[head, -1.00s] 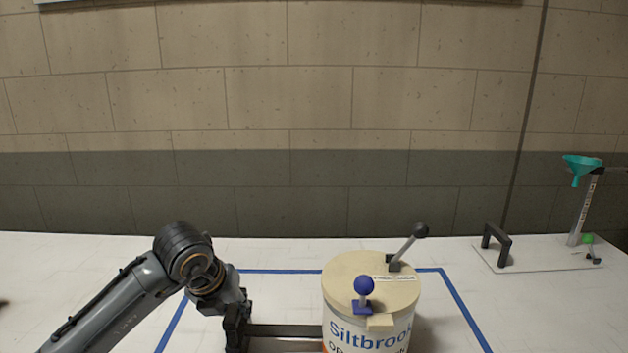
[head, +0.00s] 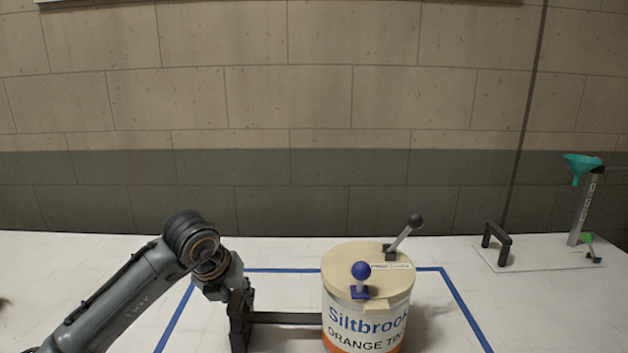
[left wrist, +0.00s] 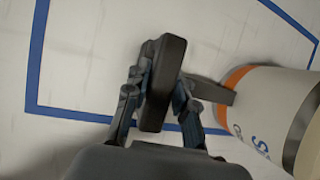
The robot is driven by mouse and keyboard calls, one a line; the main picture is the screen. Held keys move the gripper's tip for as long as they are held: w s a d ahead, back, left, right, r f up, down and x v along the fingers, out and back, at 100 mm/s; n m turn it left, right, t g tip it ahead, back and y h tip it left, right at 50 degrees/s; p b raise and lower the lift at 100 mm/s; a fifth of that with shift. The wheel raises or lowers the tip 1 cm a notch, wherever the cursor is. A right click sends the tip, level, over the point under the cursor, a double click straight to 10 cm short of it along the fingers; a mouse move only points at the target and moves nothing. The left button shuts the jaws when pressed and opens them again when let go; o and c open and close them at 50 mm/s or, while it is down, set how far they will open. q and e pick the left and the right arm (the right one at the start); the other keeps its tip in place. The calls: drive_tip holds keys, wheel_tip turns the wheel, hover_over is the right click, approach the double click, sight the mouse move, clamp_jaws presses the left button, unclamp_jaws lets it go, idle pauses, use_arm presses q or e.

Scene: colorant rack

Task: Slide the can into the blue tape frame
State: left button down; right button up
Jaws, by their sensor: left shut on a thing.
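The can (head: 368,318) is white with an orange bottom band, a cream lid, a blue knob and a black-knobbed lever. It stands upright on the table between the side lines of the blue tape frame (head: 457,305), short of the far line. In the left wrist view the can (left wrist: 265,110) is at right, cut off by the edge. A dark handle (head: 287,318) sticks out from its left side. My left gripper (head: 239,310) is shut on this handle, which also shows between the fingers in the left wrist view (left wrist: 163,80). The frame's near line is hidden from the head view.
A brick wall (head: 320,100) closes the back. The table between the can and the far tape line is clear.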

use_arm(q)
drive_tip(key=w, duration=0.6)
drive_tip(key=shift+w, duration=0.4)
idle(0.4)
